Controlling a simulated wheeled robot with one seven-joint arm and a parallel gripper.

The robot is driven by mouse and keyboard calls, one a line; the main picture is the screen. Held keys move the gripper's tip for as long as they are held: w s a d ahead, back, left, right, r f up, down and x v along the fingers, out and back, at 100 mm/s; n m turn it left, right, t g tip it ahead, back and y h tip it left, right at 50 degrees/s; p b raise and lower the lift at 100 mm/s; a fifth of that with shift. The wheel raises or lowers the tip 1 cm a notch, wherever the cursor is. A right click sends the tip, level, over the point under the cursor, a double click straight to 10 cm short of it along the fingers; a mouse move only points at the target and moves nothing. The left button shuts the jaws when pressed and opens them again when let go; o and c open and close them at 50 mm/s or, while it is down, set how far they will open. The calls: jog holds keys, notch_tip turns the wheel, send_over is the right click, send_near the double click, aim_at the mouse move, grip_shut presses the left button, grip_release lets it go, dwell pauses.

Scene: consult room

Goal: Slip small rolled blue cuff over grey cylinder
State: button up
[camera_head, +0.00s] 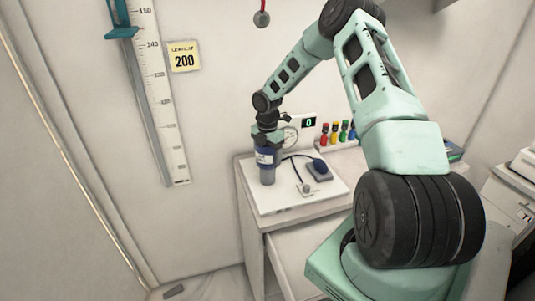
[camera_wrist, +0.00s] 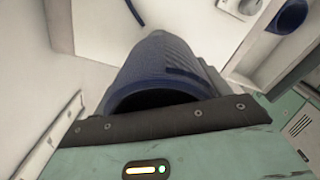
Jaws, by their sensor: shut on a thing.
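The rolled blue cuff (camera_head: 265,157) has a white label and stands upright on the white board. The grey cylinder (camera_head: 267,178) shows directly below it, with the cuff around or on its upper part; how far down the cuff reaches inside is hidden. My gripper (camera_head: 267,138) is above, pointing down, and shut on the cuff's upper edge. In the wrist view the blue cuff (camera_wrist: 160,62) fills the middle, with its dark opening against the gripper's dark pad (camera_wrist: 150,121). I cannot make out the cylinder inside the opening.
The white board (camera_head: 283,204) lies on a small cabinet. To the right are a blue bulb on a grey block (camera_head: 319,171), a dark hose, a round gauge (camera_head: 290,137) and several coloured bottles (camera_head: 336,132). A wall ruler (camera_head: 163,95) hangs at left.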

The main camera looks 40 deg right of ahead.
jog(key=shift+f+b, duration=2.2)
jog(key=shift+f, duration=1.6)
jog(key=o, duration=1.1)
jog(key=shift+o, duration=0.2)
notch_tip(320, 180, up, 18)
jog(key=b, duration=0.4)
jog(key=shift+f, duration=0.25)
